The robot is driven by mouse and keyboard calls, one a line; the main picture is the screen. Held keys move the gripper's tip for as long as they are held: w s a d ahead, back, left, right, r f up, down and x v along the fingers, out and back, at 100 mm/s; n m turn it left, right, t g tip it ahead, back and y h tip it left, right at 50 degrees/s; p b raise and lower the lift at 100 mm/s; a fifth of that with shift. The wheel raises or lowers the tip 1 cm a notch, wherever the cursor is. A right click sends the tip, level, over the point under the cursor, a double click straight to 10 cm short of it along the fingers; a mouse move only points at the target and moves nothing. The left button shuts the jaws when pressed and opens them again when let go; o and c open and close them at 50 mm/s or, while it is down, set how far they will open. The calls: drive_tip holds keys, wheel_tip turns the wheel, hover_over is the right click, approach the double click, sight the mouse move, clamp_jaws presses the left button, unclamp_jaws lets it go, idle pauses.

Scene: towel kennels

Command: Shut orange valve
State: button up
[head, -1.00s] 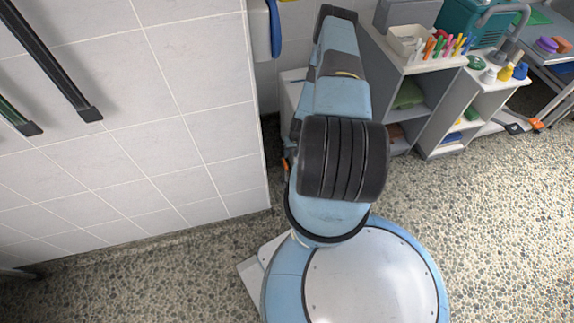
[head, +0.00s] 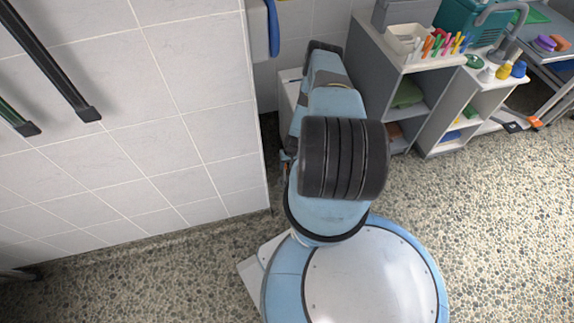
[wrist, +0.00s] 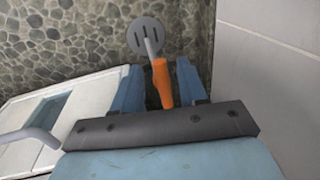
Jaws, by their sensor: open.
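The orange valve handle (wrist: 161,84) shows in the wrist view as a short orange lever on a grey stem. The stem runs up the picture to a round grey slotted disc (wrist: 146,38) against the pebbled floor. My gripper (wrist: 159,76) is open, with one blue finger on each side of the orange handle. The handle's near end reaches down close to the dark gripper body. I cannot tell whether either finger touches it. In the head view my arm covers most of this spot, and no orange handle can be made out there.
A white tiled wall (head: 150,120) stands close to the left of my arm; it is at the right in the wrist view. A grey shelf unit (head: 385,65) stands beyond on the right. A white box-like piece (wrist: 25,110) lies left of my gripper. Open pebbled floor (head: 480,220) is at right.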

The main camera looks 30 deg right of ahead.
clamp_jaws()
drive_tip(key=shift+d, duration=0.1)
idle(0.5)
drive_tip(key=shift+m, duration=0.3)
drive_tip(key=m, duration=0.3)
drive_tip(key=a+m+t, duration=0.1)
drive_tip(key=m, duration=0.2)
drive_tip(key=shift+w+a+h, duration=0.15)
drive_tip(key=shift+w+h, duration=0.05)
drive_tip(key=shift+h, duration=0.2)
drive_tip(key=shift+w+a+m+t+h, duration=0.1)
drive_tip(key=shift+w+m+h, duration=0.15)
drive_tip(key=shift+m, duration=1.15)
drive_tip(key=shift+w+a+m+t+h, duration=0.1)
drive_tip(key=shift+w+a+m+h, duration=0.1)
drive_tip(key=shift+m, duration=1.2)
drive_tip(key=shift+w+a+m+t+h, duration=0.1)
drive_tip(key=shift+w+m+h, duration=0.15)
drive_tip(key=shift+m, duration=1.15)
